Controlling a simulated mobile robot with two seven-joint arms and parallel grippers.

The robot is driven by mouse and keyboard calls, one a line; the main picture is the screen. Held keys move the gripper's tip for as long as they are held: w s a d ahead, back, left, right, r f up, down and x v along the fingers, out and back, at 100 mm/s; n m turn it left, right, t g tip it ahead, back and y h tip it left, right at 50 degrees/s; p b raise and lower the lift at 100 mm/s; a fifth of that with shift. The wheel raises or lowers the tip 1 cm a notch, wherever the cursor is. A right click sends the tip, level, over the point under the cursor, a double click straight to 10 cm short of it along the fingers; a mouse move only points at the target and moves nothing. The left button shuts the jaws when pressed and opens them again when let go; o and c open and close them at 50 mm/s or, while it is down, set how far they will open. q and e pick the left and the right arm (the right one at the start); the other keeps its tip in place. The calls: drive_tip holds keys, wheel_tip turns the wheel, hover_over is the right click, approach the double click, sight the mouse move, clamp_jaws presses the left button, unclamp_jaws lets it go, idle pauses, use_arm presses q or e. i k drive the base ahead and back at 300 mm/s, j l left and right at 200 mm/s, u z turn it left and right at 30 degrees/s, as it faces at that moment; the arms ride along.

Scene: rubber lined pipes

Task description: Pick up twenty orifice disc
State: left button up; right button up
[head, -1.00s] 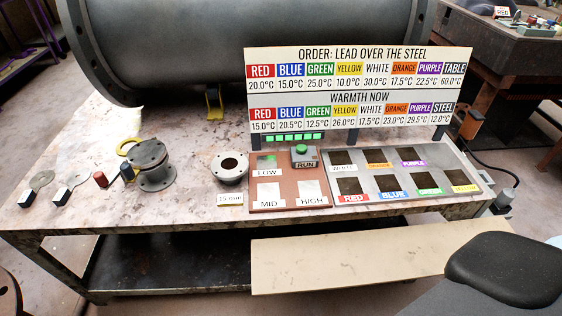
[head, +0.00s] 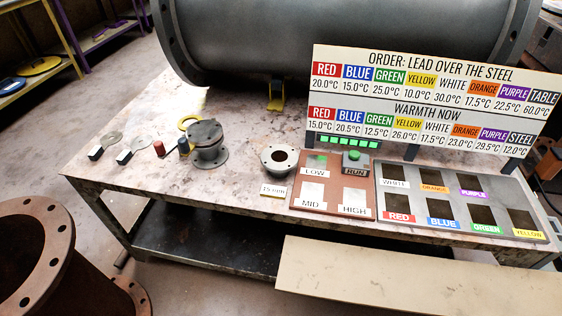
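Two thin grey discs with blocky handles lie flat at the left end of the steel table, the left disc (head: 112,138) and the right disc (head: 139,143). Their dark-and-white handles point toward the front left. I cannot read any number on them, so I cannot tell which is the twenty orifice disc. A yellow ring (head: 189,122) lies behind a grey flanged fitting (head: 207,143). Neither of my grippers is in view.
A red cylinder (head: 159,148) and a dark blue one (head: 183,145) stand beside the flanged fitting. A pale flanged ring (head: 279,157), control panel (head: 333,190) and sign board (head: 425,105) are to the right. A rusty flanged pipe (head: 40,255) stands at front left.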

sight(97, 152)
drive_tip(key=i+j+u, duration=0.75)
drive_tip(key=i+j, duration=0.1)
